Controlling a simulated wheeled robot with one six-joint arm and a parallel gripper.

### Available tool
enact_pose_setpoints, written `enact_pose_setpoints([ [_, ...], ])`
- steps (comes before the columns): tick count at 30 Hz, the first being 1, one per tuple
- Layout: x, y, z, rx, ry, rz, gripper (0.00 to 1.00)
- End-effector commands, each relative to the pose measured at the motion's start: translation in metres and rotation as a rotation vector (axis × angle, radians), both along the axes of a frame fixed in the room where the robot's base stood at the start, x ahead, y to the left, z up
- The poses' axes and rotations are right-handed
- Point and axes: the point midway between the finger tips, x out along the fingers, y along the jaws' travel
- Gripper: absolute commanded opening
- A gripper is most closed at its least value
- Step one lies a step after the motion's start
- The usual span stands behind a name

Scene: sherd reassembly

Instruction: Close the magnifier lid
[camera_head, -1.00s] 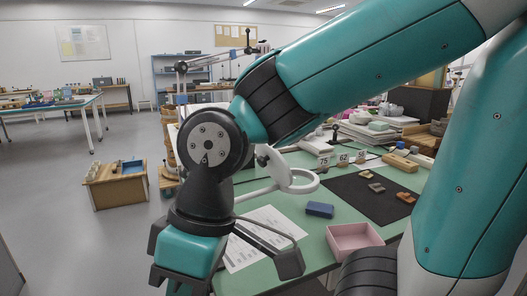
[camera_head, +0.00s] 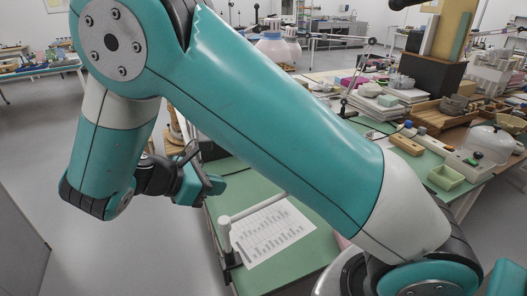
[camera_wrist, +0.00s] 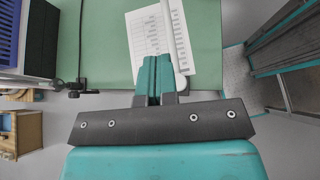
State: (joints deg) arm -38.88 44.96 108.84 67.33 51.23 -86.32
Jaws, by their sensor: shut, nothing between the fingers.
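The magnifier's white arm (camera_head: 255,208) rises from its post at the near left edge of the green table and runs over a printed sheet. It also shows in the wrist view (camera_wrist: 175,35). The magnifier's lens head and lid are not in view; my arm covers that part of the table in the head view.
The printed sheet (camera_head: 270,232) lies flat on the green table (camera_head: 300,270). At the back right are a wooden tray (camera_head: 440,118), a pale green box (camera_head: 446,177) and a clear dome (camera_head: 488,142). Floor is clear left of the table.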

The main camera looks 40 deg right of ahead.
Motion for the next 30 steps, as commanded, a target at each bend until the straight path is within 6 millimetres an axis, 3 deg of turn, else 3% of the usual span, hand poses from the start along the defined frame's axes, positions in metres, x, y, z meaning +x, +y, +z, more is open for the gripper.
enact_pose_setpoints([
  [2,-0.001,0.004,0.009,-0.072,0.042,0.022,0.00],
  [8,-0.003,0.000,0.007,-0.133,0.079,0.035,0.00],
  [23,-0.014,-0.087,-0.035,-0.132,0.081,0.031,0.00],
  [30,-0.017,-0.115,-0.022,-0.130,0.076,0.033,0.00],
])
